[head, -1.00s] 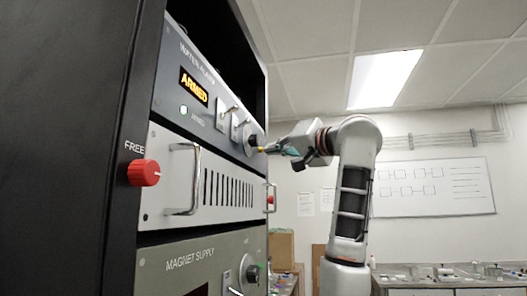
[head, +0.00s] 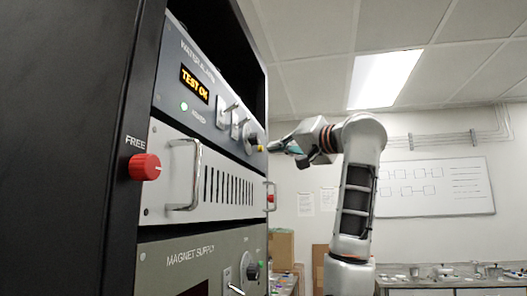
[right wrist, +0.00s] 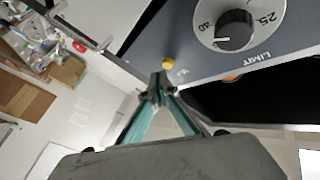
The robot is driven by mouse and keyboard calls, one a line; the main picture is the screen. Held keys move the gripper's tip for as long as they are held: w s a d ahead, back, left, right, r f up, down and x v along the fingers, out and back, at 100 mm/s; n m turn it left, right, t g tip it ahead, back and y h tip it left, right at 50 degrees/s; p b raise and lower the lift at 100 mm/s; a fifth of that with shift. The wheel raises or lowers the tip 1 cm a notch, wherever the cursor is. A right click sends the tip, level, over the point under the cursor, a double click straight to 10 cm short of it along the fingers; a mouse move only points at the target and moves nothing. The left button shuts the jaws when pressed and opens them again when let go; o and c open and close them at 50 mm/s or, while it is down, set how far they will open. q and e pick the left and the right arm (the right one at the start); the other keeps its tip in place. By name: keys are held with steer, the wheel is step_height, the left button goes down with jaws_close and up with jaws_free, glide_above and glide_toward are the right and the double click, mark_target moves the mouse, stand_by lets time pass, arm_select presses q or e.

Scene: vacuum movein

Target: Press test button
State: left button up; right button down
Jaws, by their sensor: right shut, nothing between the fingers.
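The water alarm panel (head: 208,75) is high in the rack, and its display (head: 194,84) reads "TEST OK" in amber. A green lamp (head: 184,107) is lit below the display. A small yellow button (head: 260,148) is at the panel's right end; it also shows in the right wrist view (right wrist: 168,64), below a dial. My right gripper (head: 271,147) is shut and empty, its fingertips close to the button. In the right wrist view the teal fingers (right wrist: 157,92) meet just short of the button, with a small gap visible. My left gripper is not in view.
A dial (right wrist: 236,30) marked "LIMIT" and toggle switches (head: 229,113) sit on the same panel. Below are a grey unit with a metal handle (head: 187,175), a red "FREE" knob (head: 145,167) and the magnet supply (head: 200,258). Open room lies right of the rack.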

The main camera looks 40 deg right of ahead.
steer(key=s+d+b, duration=0.2)
steer(key=s+d, duration=0.1)
steer(key=s, duration=0.1)
steer(key=shift+s+d, duration=0.35)
steer(key=shift+d, duration=0.05)
stand_by(0.4)
